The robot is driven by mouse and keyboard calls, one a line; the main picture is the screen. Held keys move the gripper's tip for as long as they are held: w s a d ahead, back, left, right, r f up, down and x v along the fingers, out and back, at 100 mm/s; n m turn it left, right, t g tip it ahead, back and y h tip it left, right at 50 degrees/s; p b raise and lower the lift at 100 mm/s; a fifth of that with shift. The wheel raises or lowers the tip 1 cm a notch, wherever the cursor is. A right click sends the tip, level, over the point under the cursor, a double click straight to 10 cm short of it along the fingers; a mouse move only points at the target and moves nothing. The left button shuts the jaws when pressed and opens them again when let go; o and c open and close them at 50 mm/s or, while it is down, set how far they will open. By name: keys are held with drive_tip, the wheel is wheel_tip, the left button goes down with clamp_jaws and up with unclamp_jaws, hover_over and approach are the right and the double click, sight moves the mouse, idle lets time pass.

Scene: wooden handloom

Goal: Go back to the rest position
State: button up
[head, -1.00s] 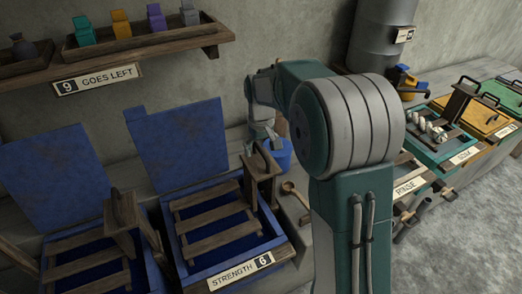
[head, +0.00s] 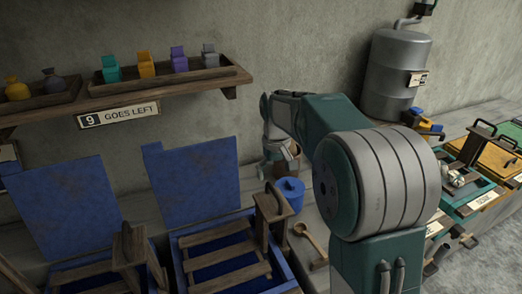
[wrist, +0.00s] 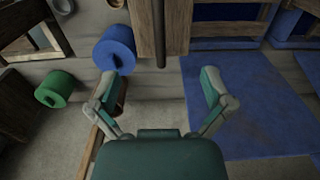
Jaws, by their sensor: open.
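My gripper (wrist: 160,88) is open in the wrist view, with its two fingers spread wide and nothing between them. In the head view my arm reaches from the lower right toward the wall, and the gripper end (head: 275,165) hangs above and left of the blue lidded pot (head: 290,192). It looks apart from the pot. The fingers are small and partly unclear there.
Two blue vats with wooden racks (head: 225,262) and raised blue lids (head: 190,185) stand at left. A shelf (head: 150,92) holds colored blocks and sacks above them. A wooden spoon (head: 310,240) lies near the pot. A metal tank (head: 395,75) and more vats stand at right.

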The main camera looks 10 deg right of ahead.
drive_tip(key=s+r+m+t, duration=0.1)
drive_tip(key=s+r, duration=0.3)
drive_tip(key=s, duration=0.3)
drive_tip(key=s+r+t, duration=0.2)
drive_tip(key=s+r, duration=0.1)
drive_tip(key=s, duration=0.4)
drive_tip(key=s+f+m+t, duration=0.1)
drive_tip(key=s+f+t, duration=0.1)
drive_tip(key=s, duration=1.2)
drive_tip(key=shift+t, duration=0.3)
drive_tip(key=shift+c, duration=0.3)
